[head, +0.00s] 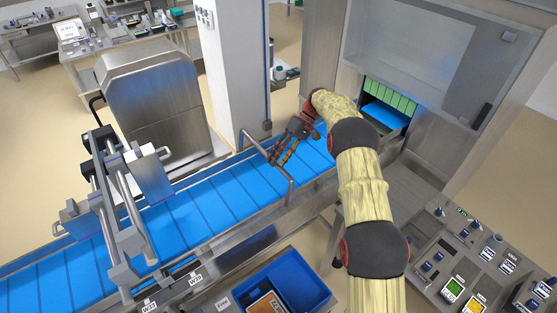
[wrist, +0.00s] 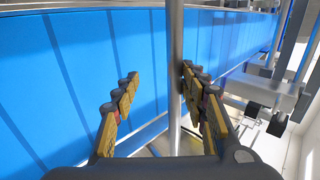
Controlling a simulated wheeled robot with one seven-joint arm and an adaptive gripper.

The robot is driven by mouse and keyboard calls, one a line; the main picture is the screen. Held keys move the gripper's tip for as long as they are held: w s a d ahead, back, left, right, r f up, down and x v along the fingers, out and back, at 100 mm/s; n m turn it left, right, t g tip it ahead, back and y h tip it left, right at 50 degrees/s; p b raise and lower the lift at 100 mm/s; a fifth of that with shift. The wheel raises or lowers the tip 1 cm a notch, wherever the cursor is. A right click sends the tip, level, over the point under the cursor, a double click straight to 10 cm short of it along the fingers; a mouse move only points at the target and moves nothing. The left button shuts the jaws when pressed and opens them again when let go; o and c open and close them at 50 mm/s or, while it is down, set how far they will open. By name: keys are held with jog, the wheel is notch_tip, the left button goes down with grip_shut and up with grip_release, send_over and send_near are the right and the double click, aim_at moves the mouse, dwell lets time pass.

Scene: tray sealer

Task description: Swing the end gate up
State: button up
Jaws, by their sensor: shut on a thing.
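The end gate (head: 254,141) is a thin metal bar frame crossing the blue conveyor belt (head: 200,205) near its sealer end. My gripper (head: 278,156) is at this bar, coming from the right with its fingers over the belt. In the wrist view, the gate's bar (wrist: 175,50) runs between the two fingers of my gripper (wrist: 158,82). It lies close to the right finger, with a visible gap to the left one. My gripper is shut on the bar. The fingers partly hide the bar in the head view.
The sealer cabinet (head: 440,55) stands at the back right, with a steel post (head: 230,70) beside the belt. A metal guide frame (head: 115,205) spans the belt at left. A blue bin (head: 290,285) and a control panel (head: 480,255) are in front.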

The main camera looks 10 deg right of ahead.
jog(key=v, duration=1.2)
